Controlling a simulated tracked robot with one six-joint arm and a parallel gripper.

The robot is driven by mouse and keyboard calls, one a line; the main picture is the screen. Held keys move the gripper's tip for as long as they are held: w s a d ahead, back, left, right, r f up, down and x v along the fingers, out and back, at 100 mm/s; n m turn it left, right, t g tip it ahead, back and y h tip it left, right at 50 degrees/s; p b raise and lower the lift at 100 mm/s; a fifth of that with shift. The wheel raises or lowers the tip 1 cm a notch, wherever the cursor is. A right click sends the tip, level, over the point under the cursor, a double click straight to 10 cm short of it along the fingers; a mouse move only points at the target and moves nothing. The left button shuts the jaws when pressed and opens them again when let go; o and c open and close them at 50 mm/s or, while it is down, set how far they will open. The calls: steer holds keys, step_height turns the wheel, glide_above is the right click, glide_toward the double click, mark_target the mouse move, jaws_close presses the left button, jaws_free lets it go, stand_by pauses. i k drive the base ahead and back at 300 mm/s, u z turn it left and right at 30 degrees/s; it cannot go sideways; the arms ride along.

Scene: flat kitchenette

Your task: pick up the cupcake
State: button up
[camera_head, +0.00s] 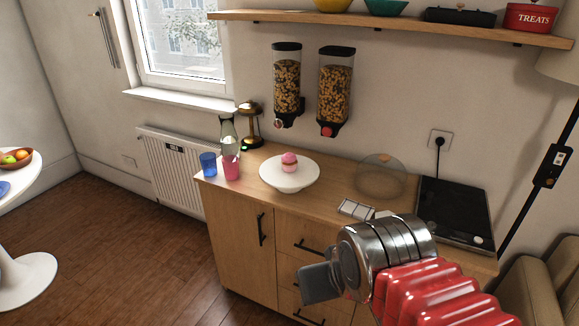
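A pink-topped cupcake (289,161) sits upright on a white cake stand (270,175) on the wooden counter. My gripper (318,281) is at the lower middle of the view, in front of the drawers and nearer to the camera than the cake stand. It is apart from the cupcake. Its grey finger end points left. The view does not show a clear gap between two fingers, so whether it is open or shut is unclear. Nothing is visibly held in it.
A blue cup (208,163), a pink cup (231,168) and a glass carafe (229,133) stand left of the cake stand. A clear glass dome (381,177) and a black hob (455,212) are to the right. Two cereal dispensers (287,85) (335,88) hang above.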

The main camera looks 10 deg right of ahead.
mark_target(288, 161)
steer(key=z, duration=0.5)
steer(key=i, duration=0.8)
steer(key=u, duration=1.55)
